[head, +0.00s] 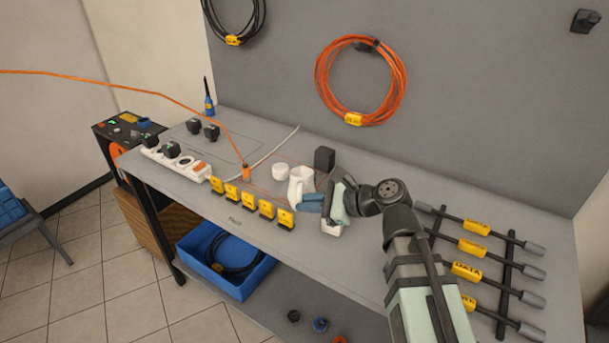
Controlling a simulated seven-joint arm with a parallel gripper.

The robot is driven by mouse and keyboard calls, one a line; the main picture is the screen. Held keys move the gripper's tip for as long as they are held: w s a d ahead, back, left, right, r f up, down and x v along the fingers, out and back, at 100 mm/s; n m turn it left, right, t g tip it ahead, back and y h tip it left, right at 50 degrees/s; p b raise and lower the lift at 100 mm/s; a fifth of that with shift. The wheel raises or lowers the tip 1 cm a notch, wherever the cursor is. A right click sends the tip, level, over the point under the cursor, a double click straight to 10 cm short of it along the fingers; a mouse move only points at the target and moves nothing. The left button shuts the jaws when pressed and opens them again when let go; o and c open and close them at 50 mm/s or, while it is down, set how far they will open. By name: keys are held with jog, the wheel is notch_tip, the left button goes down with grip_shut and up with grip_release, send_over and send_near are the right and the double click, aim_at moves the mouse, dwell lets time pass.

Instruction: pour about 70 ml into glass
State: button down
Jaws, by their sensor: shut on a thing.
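A white jug-like vessel (300,182) is near the middle of the workbench, at the tip of my arm. My gripper (312,202) comes in from the right and is shut on this vessel at its lower right side. The vessel looks a little tilted; whether it touches the bench I cannot tell. A short white round cup (281,170) stands just left of and behind it. No clearly transparent glass can be made out, and no liquid or liquid level is visible.
A black block (324,158) stands close behind the vessel. A white object (332,228) sits partly hidden under my gripper. Several yellow tags (248,199) line the front edge. A power strip (178,160) lies left; a cable rack (475,250) lies right.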

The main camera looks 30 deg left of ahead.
aim_at(312, 178)
jog(key=w+m+g, duration=0.1)
jog(key=w+a+r+m+h, duration=0.1)
jog(key=w, duration=0.1)
jog(key=w+a+r+m+g, duration=0.1)
jog(key=shift+w+a+g+h, duration=0.2)
jog(key=shift+g+h, duration=0.1)
jog(key=shift+h, duration=0.1)
jog(key=shift+w+a+m+g+h, duration=0.2)
jog(key=shift+w+m+g+h, duration=0.25)
jog(key=shift+m, duration=0.25)
jog(key=shift+w+a+m+g, duration=0.1)
jog(key=shift+m+g, duration=0.2)
jog(key=shift+g, duration=0.05)
jog(key=shift+w+a+r+m+g+h, duration=0.25)
jog(key=shift+w+r+m+g+h, duration=0.2)
jog(key=shift+r, duration=0.2)
jog(key=shift+w+a+r+m+g, duration=0.3)
jog(key=shift+w+r+m+g, duration=0.25)
jog(key=shift+r, duration=0.15)
dwell(1.2)
jog(key=shift+w+a+r+g, duration=0.2)
jog(key=shift+w+a+g, duration=0.1)
jog(key=shift+w, duration=0.2)
